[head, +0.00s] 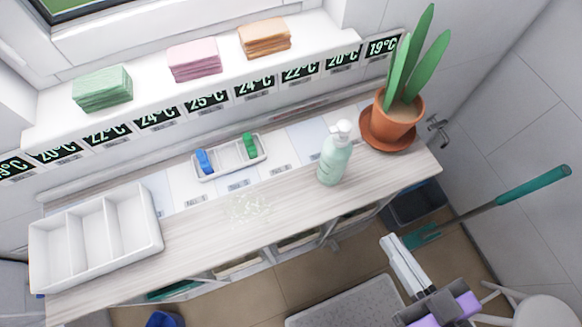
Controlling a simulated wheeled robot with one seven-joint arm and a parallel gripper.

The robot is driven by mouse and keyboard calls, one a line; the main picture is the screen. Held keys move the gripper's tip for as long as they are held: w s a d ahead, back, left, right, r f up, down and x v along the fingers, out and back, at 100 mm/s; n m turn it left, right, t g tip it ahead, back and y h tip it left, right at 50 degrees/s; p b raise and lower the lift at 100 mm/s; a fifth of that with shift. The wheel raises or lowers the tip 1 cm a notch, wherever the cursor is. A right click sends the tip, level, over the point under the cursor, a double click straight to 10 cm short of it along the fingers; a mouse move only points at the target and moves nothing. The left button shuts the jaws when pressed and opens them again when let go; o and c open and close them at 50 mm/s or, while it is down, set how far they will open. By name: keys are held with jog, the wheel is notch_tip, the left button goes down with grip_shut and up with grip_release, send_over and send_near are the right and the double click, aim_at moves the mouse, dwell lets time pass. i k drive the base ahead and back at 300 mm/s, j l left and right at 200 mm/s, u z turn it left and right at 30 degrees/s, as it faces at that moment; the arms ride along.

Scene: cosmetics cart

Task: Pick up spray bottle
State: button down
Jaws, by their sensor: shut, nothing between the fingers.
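The spray bottle (334,158) is pale mint green with a white pump head. It stands upright on the wooden shelf top, right of the middle, in the head view. My gripper (388,240) is at the lower right, below and to the right of the bottle, out past the shelf's front edge. It is apart from the bottle. Its fingers are shut with nothing between them.
A potted plant (394,118) stands right of the bottle. A small tray (232,168) with blue and green items lies left of it, and a white divided tray (155,246) at the far left. A teal-handled tool (530,188) is at the right.

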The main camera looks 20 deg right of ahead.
aim_at(336, 153)
jog(key=k+j+u, duration=0.1)
jog(key=j+u, duration=0.35)
jog(key=j, duration=0.85)
